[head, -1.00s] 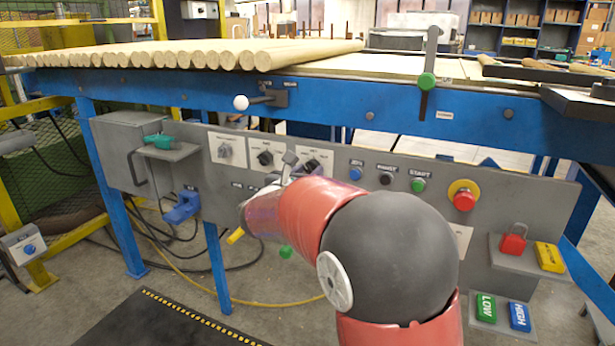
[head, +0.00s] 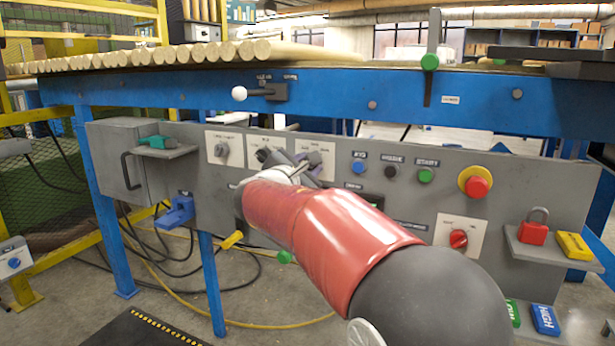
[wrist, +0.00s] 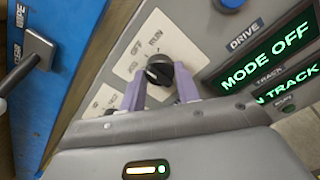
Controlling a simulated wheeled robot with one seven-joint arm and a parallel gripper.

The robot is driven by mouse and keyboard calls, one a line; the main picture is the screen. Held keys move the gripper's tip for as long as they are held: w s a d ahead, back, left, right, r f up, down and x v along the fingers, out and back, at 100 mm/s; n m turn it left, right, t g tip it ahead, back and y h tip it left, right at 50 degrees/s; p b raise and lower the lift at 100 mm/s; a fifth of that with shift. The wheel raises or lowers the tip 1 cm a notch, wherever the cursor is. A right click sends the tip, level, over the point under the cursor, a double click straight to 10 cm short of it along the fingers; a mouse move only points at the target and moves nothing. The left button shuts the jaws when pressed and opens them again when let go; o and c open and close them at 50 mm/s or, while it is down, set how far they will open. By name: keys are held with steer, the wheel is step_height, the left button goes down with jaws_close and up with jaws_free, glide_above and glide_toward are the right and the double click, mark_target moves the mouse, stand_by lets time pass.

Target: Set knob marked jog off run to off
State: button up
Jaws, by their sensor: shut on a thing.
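The knob (wrist: 160,73) is dark and round, on a white plate with small labels; OFF and RUN can be made out, and the third label is unclear. In the wrist view my gripper (wrist: 162,88) is shut on this knob, one pale purple finger on each side. A white mark shows on the knob, but I cannot tell exactly which label it faces. A lit screen (wrist: 264,62) beside it reads MODE OFF. In the head view my gripper (head: 302,168) is at the rightmost of three knob plates and partly hides the knob.
Another knob (head: 222,150) is on the left plate. Blue, black and green buttons, a red emergency button (head: 477,186) and a red knob (head: 458,239) are to the right. A white-balled lever (head: 240,93) sticks out above from the blue rail (head: 330,103).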

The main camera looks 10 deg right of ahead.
steer(key=shift+m, duration=0.3)
steer(key=o, duration=1)
steer(key=v, duration=0.7)
steer(key=shift+s+a, duration=0.25)
steer(key=shift+s, duration=0.05)
